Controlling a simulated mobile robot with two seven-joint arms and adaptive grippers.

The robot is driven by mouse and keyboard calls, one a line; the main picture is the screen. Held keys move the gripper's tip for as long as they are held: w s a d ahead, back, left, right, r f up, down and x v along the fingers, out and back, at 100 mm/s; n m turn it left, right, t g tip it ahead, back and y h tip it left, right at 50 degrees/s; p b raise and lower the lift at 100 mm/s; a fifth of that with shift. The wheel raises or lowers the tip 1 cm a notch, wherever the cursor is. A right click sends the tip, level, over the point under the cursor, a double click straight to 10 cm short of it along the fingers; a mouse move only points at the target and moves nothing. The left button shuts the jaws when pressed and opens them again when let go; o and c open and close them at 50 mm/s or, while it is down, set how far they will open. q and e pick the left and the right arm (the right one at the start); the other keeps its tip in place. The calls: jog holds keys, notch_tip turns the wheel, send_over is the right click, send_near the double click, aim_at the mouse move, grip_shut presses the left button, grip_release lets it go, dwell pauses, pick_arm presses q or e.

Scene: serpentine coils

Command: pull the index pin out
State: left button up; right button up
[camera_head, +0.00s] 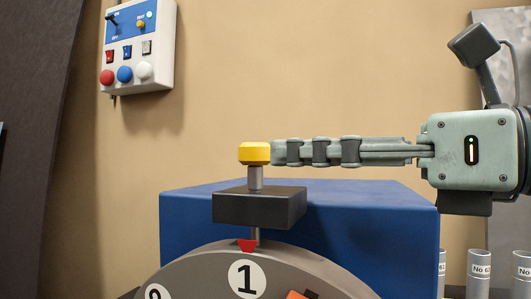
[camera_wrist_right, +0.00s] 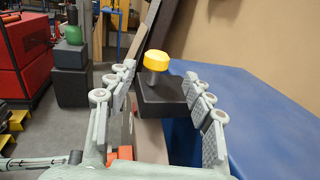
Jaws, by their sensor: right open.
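The index pin has a yellow knob (camera_head: 255,153) on a grey shaft that stands upright through a black block (camera_head: 260,207). Below the block the shaft reaches down to a red marker on the rim of a grey dial (camera_head: 235,260), just above the number 1. My right gripper (camera_head: 277,153) comes in level from the right, its fingertips at the height of the knob. In the right wrist view the yellow knob (camera_wrist_right: 183,58) shows ahead, between the two spread fingers (camera_wrist_right: 160,84). The gripper holds nothing. My left gripper is not in view.
A blue housing (camera_head: 370,220) stands behind the block and below my right gripper. A control box (camera_head: 140,50) with buttons hangs on the wall at upper left. Several labelled grey tubes (camera_head: 479,275) stand at lower right. The space above the knob is clear.

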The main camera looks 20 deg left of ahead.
aim_at(268, 151)
jog(key=x, duration=0.4)
jog(key=p+x, duration=0.1)
jog(key=x, duration=0.1)
jog(key=shift+s+a+r, duration=0.1)
jog(key=shift+s+a, duration=0.1)
jog(key=shift+s, duration=0.05)
jog(key=shift+w+a, duration=0.1)
jog(key=shift+a, duration=0.2)
jog(key=shift+w+a, duration=0.1)
jog(key=shift+a, duration=0.05)
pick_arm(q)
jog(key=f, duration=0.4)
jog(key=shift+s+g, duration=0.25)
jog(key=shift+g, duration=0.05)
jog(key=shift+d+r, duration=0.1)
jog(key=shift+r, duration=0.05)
pick_arm(e)
jog(key=c, duration=0.5)
grip_shut()
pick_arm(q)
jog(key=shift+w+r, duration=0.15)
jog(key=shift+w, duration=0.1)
